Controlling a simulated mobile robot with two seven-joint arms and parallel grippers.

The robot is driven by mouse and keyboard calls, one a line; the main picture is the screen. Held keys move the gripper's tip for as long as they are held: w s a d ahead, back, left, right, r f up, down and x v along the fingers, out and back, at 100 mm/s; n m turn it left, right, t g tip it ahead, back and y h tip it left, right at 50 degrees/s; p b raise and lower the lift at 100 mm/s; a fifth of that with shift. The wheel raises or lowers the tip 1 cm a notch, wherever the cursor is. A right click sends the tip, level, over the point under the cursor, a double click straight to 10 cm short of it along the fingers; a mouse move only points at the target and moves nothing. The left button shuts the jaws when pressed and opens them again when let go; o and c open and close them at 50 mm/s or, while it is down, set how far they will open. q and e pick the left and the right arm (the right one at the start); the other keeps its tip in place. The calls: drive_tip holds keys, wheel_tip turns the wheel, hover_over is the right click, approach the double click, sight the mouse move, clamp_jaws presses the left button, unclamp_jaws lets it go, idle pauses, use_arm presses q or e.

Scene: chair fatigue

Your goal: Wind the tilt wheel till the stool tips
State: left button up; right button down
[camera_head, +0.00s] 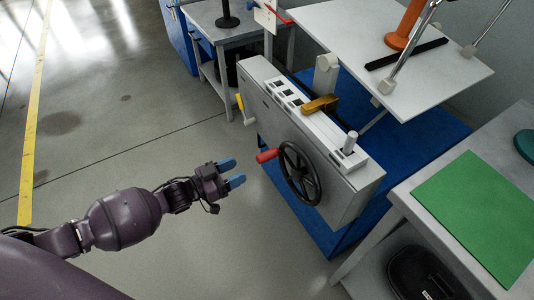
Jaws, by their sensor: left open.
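The tilt wheel (299,174) is a black spoked handwheel on the front face of a light grey machine box (345,197). Its red handle (267,156) sticks out at the wheel's upper left. My left gripper (232,172) has two blue fingertips, is open and empty, and is a short way left of the red handle, apart from it. My right gripper is not in view. I cannot make out a whole stool; chrome legs (411,49) and an orange post (405,25) stand on a white platform (340,22) behind the box.
A yellow lever (319,104) and a grey knob (350,142) are on top of the box. A bench with a green mat (482,213) is at the right, with a black case (424,274) below. A grey table (205,20) stands at the back. Floor at left is clear.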

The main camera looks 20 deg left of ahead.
sight(257, 161)
use_arm(q)
drive_tip(key=b+x, duration=0.1)
drive_tip(key=x, duration=0.5)
drive_tip(key=shift+w+d+f, duration=0.1)
drive_tip(key=shift+w+d, duration=0.15)
drive_tip(key=shift+w, duration=0.1)
drive_tip(key=x, duration=0.3)
drive_tip(key=shift+b, duration=0.4)
drive_tip(key=shift+w+d, duration=0.3)
drive_tip(key=shift+w, duration=0.05)
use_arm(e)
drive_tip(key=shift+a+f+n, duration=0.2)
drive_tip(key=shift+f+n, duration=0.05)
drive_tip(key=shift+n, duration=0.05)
